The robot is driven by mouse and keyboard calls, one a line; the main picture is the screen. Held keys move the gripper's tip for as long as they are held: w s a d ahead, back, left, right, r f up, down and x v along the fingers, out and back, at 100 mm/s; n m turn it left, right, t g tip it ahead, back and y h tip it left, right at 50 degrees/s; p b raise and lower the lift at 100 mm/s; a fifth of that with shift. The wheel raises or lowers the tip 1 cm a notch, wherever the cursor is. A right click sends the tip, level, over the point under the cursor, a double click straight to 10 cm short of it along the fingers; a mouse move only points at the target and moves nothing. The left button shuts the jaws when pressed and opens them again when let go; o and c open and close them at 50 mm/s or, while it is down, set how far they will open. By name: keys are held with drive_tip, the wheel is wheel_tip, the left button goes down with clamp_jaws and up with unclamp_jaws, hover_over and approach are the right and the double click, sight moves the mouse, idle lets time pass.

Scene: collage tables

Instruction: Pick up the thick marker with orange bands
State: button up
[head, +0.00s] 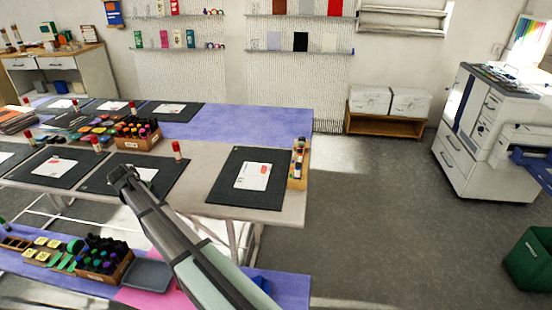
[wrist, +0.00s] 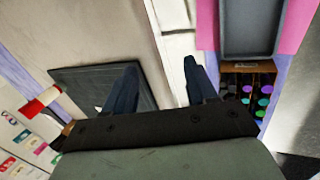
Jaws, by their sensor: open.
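My gripper (head: 124,176) is open and empty over the front edge of the near table. In the wrist view its two dark fingers (wrist: 158,82) stand apart with nothing between them. I cannot single out a thick marker with orange bands for sure. A wooden tray (head: 304,178) at the table's right end holds several small upright and lying items, too small to tell apart. A white stick with a red band (wrist: 40,102) shows left of the fingers in the wrist view. Similar red-topped sticks, one of them (head: 177,150), stand by the mats.
Dark mats with cards lie on the table, one mat (head: 222,194) near the right end. A marker box (head: 138,143) stands behind. A lower table at front holds another marker box (head: 121,272) and a grey tray (head: 148,276).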

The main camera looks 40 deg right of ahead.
drive_tip(key=shift+n+g, duration=0.6)
drive_tip(key=shift+n, duration=0.3)
drive_tip(key=d+r, duration=0.1)
drive_tip(key=d, duration=0.4)
drive_tip(key=w+d+r, duration=0.1)
drive_tip(key=d+r, duration=0.1)
drive_tip(key=d, duration=0.4)
drive_tip(key=d+r, duration=0.1)
drive_tip(key=d, duration=0.4)
drive_tip(key=shift+w+d+r, duration=0.15)
drive_tip(key=shift+w+r, duration=0.15)
drive_tip(key=shift+r, duration=0.1)
drive_tip(key=s+d+r+n+g+y, duration=0.15)
drive_tip(key=d+r, duration=0.25)
drive_tip(key=d, duration=1.1)
wheel_tip(320, 180, up, 10)
drive_tip(key=n+y, duration=0.2)
drive_tip(key=n, duration=0.3)
hover_over(300, 151)
wheel_tip(300, 151, down, 8)
drive_tip(key=shift+w+a+f, duration=0.1)
drive_tip(key=shift+d+f, duration=0.15)
drive_tip(key=shift+f, duration=1.2)
drive_tip(key=shift+d+f, duration=0.1)
drive_tip(key=shift+f, duration=1.2)
clamp_jaws()
